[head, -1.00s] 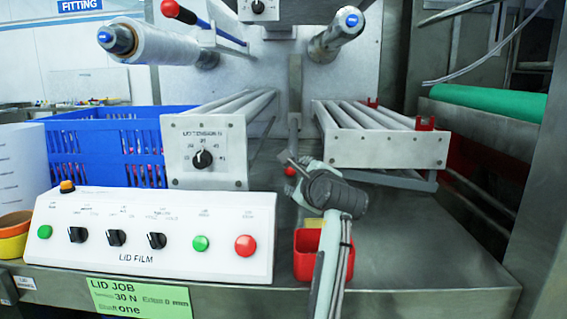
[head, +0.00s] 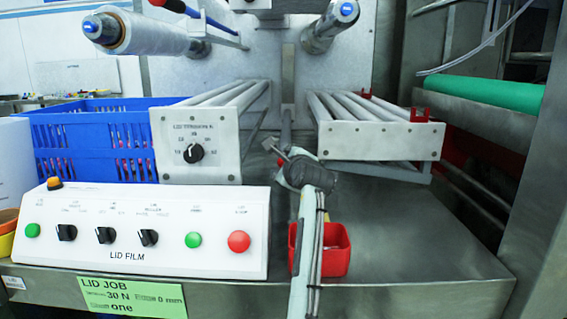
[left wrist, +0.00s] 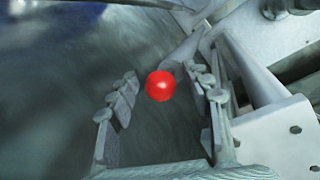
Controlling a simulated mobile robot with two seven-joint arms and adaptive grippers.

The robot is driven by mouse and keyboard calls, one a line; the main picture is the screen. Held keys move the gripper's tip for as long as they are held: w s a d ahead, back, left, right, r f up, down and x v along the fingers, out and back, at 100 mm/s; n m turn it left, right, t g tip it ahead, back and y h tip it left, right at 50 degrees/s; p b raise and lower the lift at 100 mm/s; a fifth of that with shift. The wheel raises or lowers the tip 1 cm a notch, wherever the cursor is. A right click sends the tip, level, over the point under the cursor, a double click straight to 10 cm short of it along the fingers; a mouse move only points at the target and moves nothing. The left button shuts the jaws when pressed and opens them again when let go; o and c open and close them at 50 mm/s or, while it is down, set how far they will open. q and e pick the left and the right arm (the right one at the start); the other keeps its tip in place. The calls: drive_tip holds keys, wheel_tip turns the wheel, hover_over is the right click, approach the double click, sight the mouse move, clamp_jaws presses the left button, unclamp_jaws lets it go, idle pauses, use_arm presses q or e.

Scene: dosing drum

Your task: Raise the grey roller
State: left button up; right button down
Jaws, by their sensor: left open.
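Several grey rollers lie in two racks, a left rack (head: 235,100) behind the tension dial and a right rack (head: 360,110); I cannot tell which roller is the task's. A grey upright bar (head: 287,90) hangs between the racks. A red ball knob (left wrist: 160,86) on the end of a grey rod (left wrist: 187,48) shows in the left wrist view. My left gripper (head: 283,153) reaches up between the racks, largely hiding the knob in the head view. In the left wrist view the gripper (left wrist: 163,92) is open, its fingers either side of the knob, with gaps. My right gripper is out of view.
A white LID FILM control box (head: 140,262) stands at the front left, with a blue crate (head: 85,125) behind it. A red bin (head: 334,250) stands beside my left arm. The steel bench (head: 430,245) is clear at the right. A film roll (head: 150,35) is above left.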

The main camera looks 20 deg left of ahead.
use_arm(q)
clamp_jaws()
idle(0.4)
